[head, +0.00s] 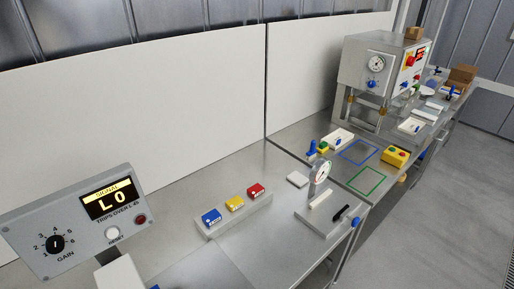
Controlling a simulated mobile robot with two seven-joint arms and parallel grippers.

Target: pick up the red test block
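The red test block (256,190) sits at the right end of a grey holder (236,214) on the steel bench. A yellow block (235,203) and a blue block (211,217) sit to its left in the same row. The red block is upright and nothing covers it. Neither of my grippers shows in the head view.
A control box (72,222) with a display reading "L0" stands at the front left. A dial gauge stand (331,212) is right of the blocks, with a small white block (297,179) nearby. A steel machine (379,68) stands farther back. Bare steel lies around the holder.

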